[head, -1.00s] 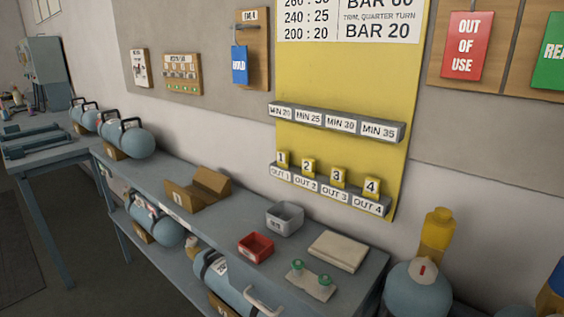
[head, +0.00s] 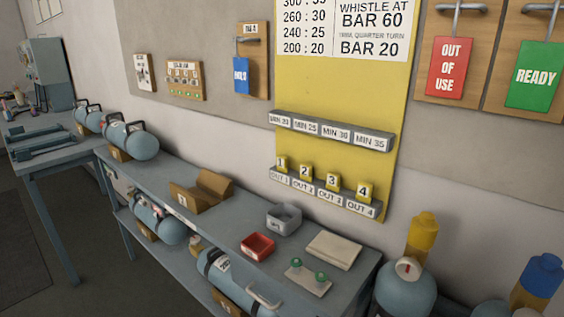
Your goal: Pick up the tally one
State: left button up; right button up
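The upper grey rack (head: 330,133), labelled MIN 20 to MIN 35, holds no tallies that I can see. Neither of my grippers is in view.
A grey bench (head: 225,240) runs below the board, with a wooden cradle (head: 201,192), grey bin (head: 284,219), red bin (head: 257,246) and folded cloth (head: 334,250) on it. Blue cylinders (head: 405,285) stand at the right. The wall before the racks is unobstructed.

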aim_at(281, 160)
jog(key=i+j+z, duration=0.1)
jog(key=j, duration=0.25)
jog(key=i+j+z, duration=0.1)
jog(key=i+j, duration=0.15)
jog(key=j, duration=0.15)
jog(key=i+j+z, duration=0.1)
jog(key=j, duration=0.3)
jog(key=i+j+z, duration=0.1)
jog(key=j, duration=0.3)
jog(key=i+j+z, duration=0.1)
jog(key=i+j, duration=0.15)
jog(key=j, duration=0.15)
jog(key=i+j+z, duration=0.1)
jog(key=j, duration=0.3)
